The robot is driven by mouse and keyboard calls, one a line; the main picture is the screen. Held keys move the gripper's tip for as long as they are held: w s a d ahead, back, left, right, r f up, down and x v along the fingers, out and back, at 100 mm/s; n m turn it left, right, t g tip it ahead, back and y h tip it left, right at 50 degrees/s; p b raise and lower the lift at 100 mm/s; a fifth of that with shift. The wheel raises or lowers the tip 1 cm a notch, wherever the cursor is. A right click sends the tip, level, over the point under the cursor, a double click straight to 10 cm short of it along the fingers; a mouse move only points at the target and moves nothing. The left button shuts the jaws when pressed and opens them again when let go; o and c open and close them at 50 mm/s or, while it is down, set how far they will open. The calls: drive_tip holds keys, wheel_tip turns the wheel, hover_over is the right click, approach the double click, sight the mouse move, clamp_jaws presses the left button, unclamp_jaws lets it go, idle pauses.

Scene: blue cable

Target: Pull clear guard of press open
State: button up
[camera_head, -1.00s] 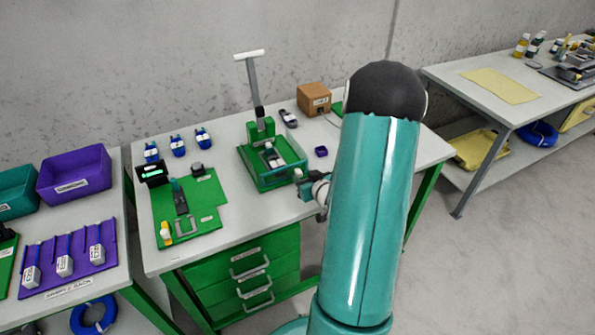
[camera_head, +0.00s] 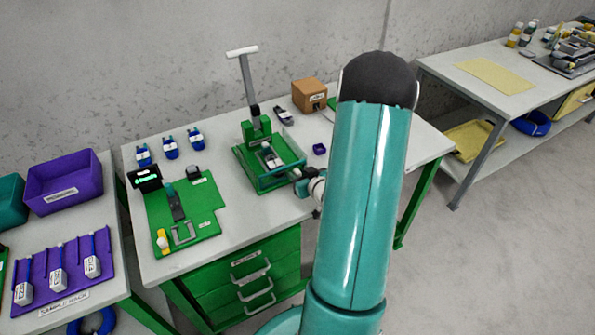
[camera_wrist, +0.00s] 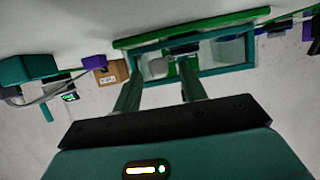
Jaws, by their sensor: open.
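The press (camera_head: 257,133) stands on the middle table with its long lever raised. Its clear guard (camera_head: 283,178), a see-through box with a green-teal frame, encloses the front and looks closed. My gripper (camera_head: 303,181) is at the guard's front right corner, partly hidden by my arm. In the wrist view my gripper (camera_wrist: 158,78) is open, its two fingers pointing at the guard's teal frame (camera_wrist: 228,71). No handle can be made out.
A green board (camera_head: 205,205) with small parts lies left of the press. A cardboard box (camera_head: 309,94) and a small purple cup (camera_head: 319,149) are to the right. Green drawers (camera_head: 245,280) are under the table.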

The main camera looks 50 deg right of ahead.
drive_tip(key=shift+w+f, duration=0.1)
drive_tip(key=shift+w, duration=0.15)
drive_tip(key=shift+s, duration=0.1)
clamp_jaws()
